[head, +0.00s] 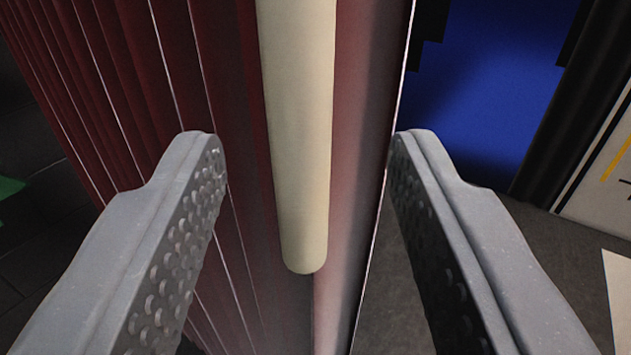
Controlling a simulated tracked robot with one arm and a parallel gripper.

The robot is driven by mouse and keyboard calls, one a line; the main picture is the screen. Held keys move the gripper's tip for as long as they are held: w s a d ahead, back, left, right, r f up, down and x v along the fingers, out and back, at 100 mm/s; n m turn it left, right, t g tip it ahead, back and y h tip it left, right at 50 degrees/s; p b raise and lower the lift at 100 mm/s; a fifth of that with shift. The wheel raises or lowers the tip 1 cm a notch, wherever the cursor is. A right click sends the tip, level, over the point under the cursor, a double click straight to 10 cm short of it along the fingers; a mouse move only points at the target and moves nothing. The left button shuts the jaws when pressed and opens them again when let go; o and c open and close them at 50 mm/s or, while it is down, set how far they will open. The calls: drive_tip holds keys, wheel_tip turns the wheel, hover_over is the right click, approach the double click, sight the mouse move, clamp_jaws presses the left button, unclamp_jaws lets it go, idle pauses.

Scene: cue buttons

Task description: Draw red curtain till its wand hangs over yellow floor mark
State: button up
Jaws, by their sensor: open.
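The red curtain (95,90) hangs in folds across the left and middle of the head view. Its cream wand (300,140) hangs down in front of the curtain's right edge, with its rounded lower end in view. My gripper (305,140) is open, with one finger on each side of the wand. Gaps show between the wand and both fingers in the picture. The left finger overlaps the curtain folds and the right finger is by the curtain's right edge. I cannot make out a yellow floor mark.
A blue panel (490,80) stands behind, to the right of the curtain. A dark post (570,100) is beside it. A white board (605,170) with a yellow line is at the far right. A green patch (10,187) shows at the left edge. Grey floor (385,310) shows below.

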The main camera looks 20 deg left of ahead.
drive_tip(key=v, duration=0.7)
drive_tip(key=shift+b, duration=0.45)
drive_tip(key=shift+r, duration=0.1)
